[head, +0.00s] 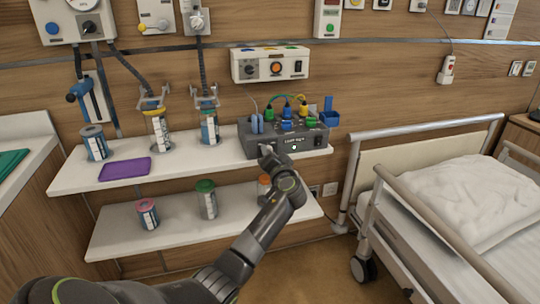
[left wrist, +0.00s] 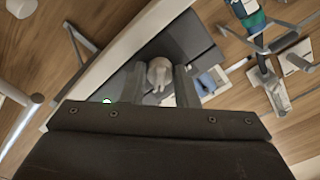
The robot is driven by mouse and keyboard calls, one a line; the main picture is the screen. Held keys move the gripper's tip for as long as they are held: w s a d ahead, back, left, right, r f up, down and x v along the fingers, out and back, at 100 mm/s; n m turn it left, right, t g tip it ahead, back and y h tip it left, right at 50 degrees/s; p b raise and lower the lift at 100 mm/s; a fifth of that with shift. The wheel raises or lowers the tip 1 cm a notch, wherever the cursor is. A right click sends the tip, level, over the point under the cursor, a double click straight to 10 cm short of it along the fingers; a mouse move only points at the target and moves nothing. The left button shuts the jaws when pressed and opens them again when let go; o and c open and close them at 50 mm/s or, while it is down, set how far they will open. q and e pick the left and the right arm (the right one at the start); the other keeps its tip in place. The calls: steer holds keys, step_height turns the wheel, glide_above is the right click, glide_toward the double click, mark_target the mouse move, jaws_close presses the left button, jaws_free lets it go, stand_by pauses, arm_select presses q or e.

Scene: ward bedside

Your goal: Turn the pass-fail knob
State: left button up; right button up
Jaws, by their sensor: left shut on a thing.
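A dark grey box (head: 312,141) with coloured plugs on top stands on the upper shelf. My left gripper (head: 267,152) is at the left part of its front face and hides the knob from the head view. In the left wrist view, a round grey knob (left wrist: 160,72) with a pale ridge sits between the two fingers of my left gripper (left wrist: 161,88). The gripper is shut on this knob. A small lit spot (head: 294,147) shows on the box front just right of the gripper. My right gripper is not in view.
The upper shelf (head: 75,177) also holds several jars and a purple tray (head: 125,169). The lower shelf (head: 170,232) holds more jars, one partly behind my arm. A bed (head: 450,190) with a metal rail stands to the right. Wall units hang above.

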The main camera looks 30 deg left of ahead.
arm_select(q)
steer(key=o, duration=1)
